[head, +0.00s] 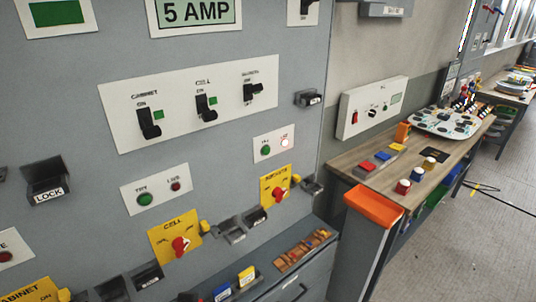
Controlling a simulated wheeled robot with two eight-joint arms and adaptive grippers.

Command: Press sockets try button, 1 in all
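A grey panel fills the left side. On its right part is a small white plate (261,157) with a green try button (265,150) on the left and a lit, pale live lamp (284,142) on the right. A yellow plate (277,185) with a red rotary knob, which seems to be marked sockets, sits just below it. To the left, a similar white plate (128,200) carries another green try button (145,199) and a dark red live lamp (175,186). Neither of my grippers is in view.
A white plate (175,135) above has three black switches marked cabinet, cell and a blurred third label. Black holders jut out, one marked lock (47,186). A ledge (262,271) runs below. At right, a wooden bench (350,163) holds coloured items; floor beyond is mostly clear.

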